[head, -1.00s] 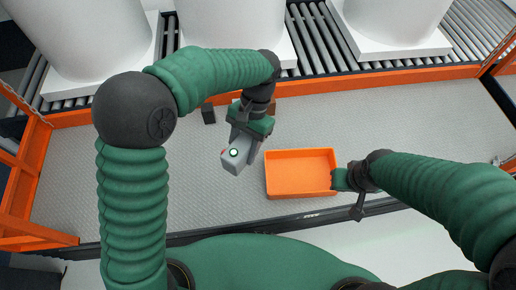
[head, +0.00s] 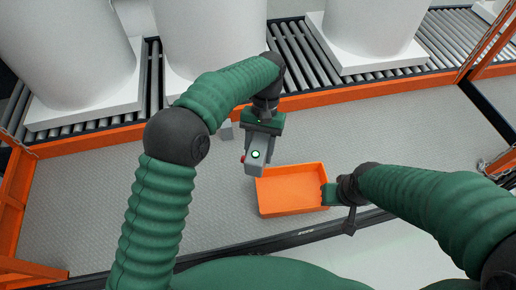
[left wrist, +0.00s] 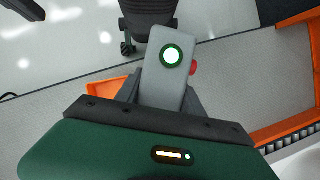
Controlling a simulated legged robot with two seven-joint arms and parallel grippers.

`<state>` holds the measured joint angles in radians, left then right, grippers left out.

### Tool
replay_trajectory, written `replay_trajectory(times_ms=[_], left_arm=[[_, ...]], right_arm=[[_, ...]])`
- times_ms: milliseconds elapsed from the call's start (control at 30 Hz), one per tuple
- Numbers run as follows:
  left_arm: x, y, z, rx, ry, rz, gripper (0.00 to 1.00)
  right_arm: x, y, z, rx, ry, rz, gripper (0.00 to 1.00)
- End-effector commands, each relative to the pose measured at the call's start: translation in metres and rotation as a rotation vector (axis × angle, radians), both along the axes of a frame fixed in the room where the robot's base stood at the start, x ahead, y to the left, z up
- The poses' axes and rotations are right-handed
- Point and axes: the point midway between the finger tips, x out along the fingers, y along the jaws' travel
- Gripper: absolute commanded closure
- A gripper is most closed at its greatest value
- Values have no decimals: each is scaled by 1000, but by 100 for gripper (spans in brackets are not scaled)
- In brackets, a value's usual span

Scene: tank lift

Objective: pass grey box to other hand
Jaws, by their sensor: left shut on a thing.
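The grey box (head: 255,158) has a white round spot ringed in green on its face and a red knob on its side. My left gripper (head: 258,147) is shut on it and holds it by the back left corner of an orange tray (head: 292,205) in the head view. In the left wrist view the grey box (left wrist: 166,70) sticks out between the two grey fingers (left wrist: 160,98). My right gripper (head: 328,194) is at the tray's right end, apart from the box. Its fingers are too small to read.
The tray looks empty and rests on a grey textured surface with free room to its left. An orange rail (head: 350,92) and a roller conveyor with white tanks (head: 205,40) bound the back.

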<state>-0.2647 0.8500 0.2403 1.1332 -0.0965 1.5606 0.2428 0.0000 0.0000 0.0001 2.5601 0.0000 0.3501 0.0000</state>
Motion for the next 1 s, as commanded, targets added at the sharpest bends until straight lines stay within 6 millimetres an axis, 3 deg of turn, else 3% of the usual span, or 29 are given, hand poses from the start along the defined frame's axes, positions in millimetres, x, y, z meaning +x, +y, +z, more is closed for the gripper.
replay_trajectory(times_ms=[400, 600, 767, 1000], left_arm=[[-18, 24, -53, 1, 2, -830, 100], [-23, 34, -73, -1, 1, -1143, 100], [-24, 36, -80, -1, -2, -1254, 100], [-24, 37, -81, -1, -1, -1268, 100]], right_arm=[[0, 0, 0, 0, 0, 0, 100], [0, 0, 0, 0, 0, 0, 100], [0, 0, 0, 0, 0, 0, 100], [0, 0, 0, 0, 0, 0, 100]])
